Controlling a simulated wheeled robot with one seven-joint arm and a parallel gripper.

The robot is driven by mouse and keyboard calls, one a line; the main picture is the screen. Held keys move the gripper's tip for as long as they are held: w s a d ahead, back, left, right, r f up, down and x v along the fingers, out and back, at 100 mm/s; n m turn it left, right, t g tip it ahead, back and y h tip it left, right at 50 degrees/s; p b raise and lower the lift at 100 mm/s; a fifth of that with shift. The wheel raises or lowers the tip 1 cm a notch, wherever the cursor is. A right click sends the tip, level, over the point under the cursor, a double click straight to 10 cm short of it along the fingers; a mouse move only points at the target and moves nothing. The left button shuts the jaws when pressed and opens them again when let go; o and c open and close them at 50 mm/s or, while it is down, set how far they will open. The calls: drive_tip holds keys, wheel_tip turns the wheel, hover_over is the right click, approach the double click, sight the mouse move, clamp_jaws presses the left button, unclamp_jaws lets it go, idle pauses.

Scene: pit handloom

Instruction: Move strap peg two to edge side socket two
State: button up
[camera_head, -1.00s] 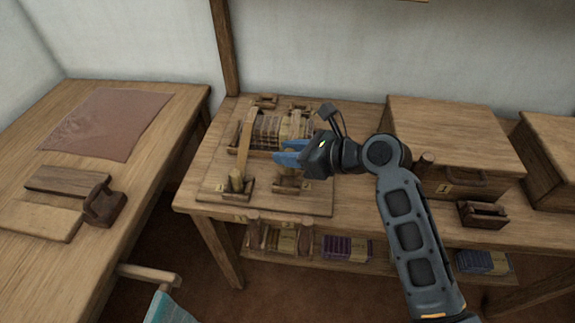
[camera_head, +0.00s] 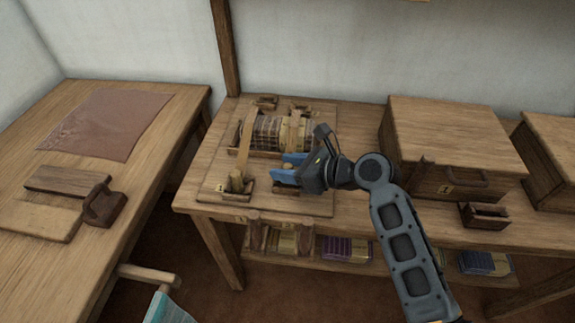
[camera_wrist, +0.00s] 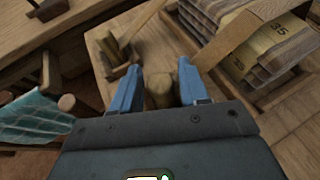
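My gripper (camera_head: 286,168) is low over the front right of the wooden board (camera_head: 212,190). In the wrist view its blue fingers (camera_wrist: 161,72) are apart, with a wooden peg (camera_wrist: 160,88) showing between them; I take it for strap peg two. Contact with the fingers cannot be told. In the head view the gripper hides most of this peg and its socket. To its left, another peg (camera_head: 237,180) stands upright in a socket block at the foot of a strap (camera_head: 245,143). Small socket blocks (camera_head: 266,101) sit at the board's back edge; which is edge side socket two cannot be read.
A banded roll (camera_head: 266,132) lies in the board's middle, crossed by straps. A wooden chest (camera_head: 455,125) and a small open box (camera_head: 484,215) stand to the right. A shelf below holds several bundles (camera_head: 348,247). The left table (camera_head: 150,110) carries a brown cloth and wooden blocks.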

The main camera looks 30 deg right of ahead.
drive_tip(key=shift+o, duration=1.1)
drive_tip(key=shift+r, duration=0.15)
drive_tip(key=v, duration=1.2)
